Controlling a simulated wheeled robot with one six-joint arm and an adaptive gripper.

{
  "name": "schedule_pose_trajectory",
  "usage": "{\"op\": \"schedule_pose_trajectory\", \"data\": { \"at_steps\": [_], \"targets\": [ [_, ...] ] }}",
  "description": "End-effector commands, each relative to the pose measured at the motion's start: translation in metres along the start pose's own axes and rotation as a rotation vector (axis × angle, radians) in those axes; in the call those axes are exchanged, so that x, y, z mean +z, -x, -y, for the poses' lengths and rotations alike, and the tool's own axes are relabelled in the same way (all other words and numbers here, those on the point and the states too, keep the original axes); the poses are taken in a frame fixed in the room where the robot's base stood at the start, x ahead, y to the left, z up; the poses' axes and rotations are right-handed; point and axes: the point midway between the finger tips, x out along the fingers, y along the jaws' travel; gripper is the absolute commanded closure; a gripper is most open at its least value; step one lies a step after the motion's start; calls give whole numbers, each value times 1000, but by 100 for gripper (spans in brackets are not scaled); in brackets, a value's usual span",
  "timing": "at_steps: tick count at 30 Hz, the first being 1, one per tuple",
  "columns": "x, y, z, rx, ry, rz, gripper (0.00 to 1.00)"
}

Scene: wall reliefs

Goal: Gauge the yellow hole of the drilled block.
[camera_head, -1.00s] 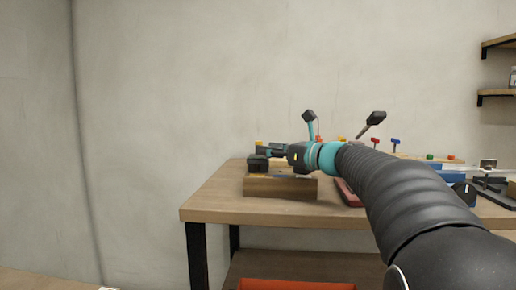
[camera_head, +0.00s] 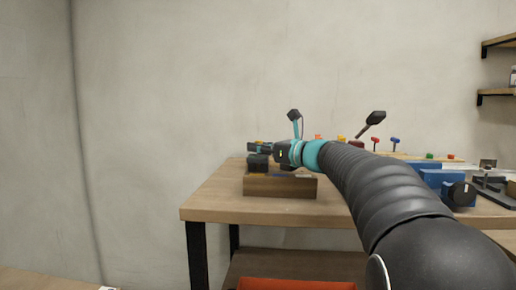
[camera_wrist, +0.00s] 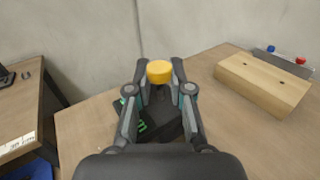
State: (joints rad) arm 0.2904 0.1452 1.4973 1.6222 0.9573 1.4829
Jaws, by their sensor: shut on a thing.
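My gripper (camera_wrist: 160,85) is shut on a yellow-topped piece (camera_wrist: 159,71), seen between the fingertips in the wrist view. The piece's lower part is hard to make out. A pale wooden block (camera_wrist: 262,84) with small dark marks lies to the right in the wrist view. I cannot tell which block has the yellow hole.
A black object with green marks (camera_wrist: 135,127) sits below the fingers. A blue device (camera_head: 440,180) is at the right. The wall is behind the table (camera_head: 215,205).

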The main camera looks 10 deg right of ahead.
Motion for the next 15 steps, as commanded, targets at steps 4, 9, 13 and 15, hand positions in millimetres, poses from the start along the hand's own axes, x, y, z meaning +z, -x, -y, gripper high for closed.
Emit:
{"op": "schedule_pose_trajectory", "data": {
  "at_steps": [4, 9, 13, 15],
  "targets": [
    [2, 0, 0, 0, 0, 0, 100],
    [16, 0, 0, 1, 0, 0, 100],
    [22, 0, 0, 1, 0, -1, 100],
    [21, 0, 0, 1, 0, -1, 100]
  ]
}}
